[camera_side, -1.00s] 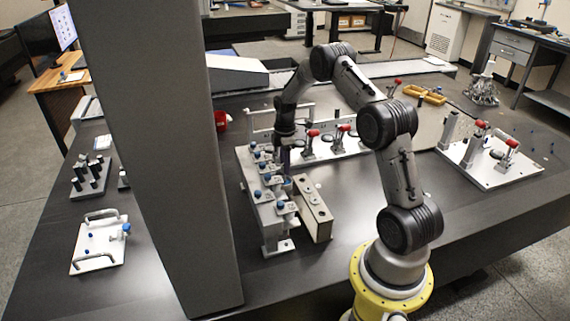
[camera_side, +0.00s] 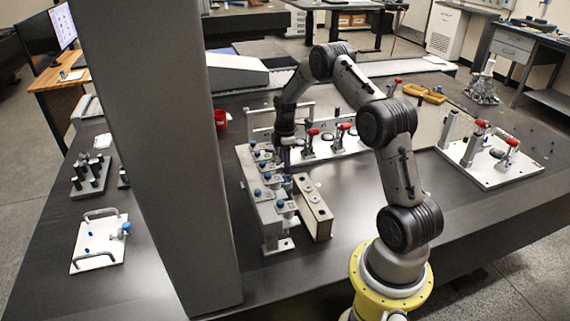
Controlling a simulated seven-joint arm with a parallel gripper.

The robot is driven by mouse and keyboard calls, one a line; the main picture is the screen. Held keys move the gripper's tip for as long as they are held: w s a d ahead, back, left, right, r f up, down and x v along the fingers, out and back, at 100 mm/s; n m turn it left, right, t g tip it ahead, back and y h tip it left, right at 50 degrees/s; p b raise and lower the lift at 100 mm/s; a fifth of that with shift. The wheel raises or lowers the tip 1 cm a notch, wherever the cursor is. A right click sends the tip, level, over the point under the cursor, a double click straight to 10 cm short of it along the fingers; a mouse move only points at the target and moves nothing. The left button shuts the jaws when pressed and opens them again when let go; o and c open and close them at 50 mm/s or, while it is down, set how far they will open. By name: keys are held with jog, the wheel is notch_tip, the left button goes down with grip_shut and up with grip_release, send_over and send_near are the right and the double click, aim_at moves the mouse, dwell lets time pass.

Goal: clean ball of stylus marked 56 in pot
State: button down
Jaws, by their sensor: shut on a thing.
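A grey stylus rack (camera_side: 273,238) stands on the dark table, with several blue-topped styli (camera_side: 268,177) along its top. My gripper (camera_side: 287,168) points down at the rack's right edge, close to the block beside it. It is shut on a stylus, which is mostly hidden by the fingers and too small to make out. The number markings cannot be read from here. I cannot tell which thing is the pot; a small blue-grey shape (camera_side: 287,184) shows just below the gripper, between rack and block.
A beige block with round holes (camera_side: 314,208) stands right of the rack. White fixture plates with red-handled clamps (camera_side: 497,170) lie behind and to the right. A thick grey column (camera_side: 165,150) blocks the left. A red cup (camera_side: 220,120) stands behind. The front right table is clear.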

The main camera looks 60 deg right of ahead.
jog(key=shift+f, duration=0.1)
jog(key=n, duration=0.5)
jog(key=shift+n, duration=0.4)
jog(key=m, duration=1.1)
jog(key=shift+m, duration=0.3)
jog(key=n, duration=1.1)
jog(key=shift+n, duration=0.3)
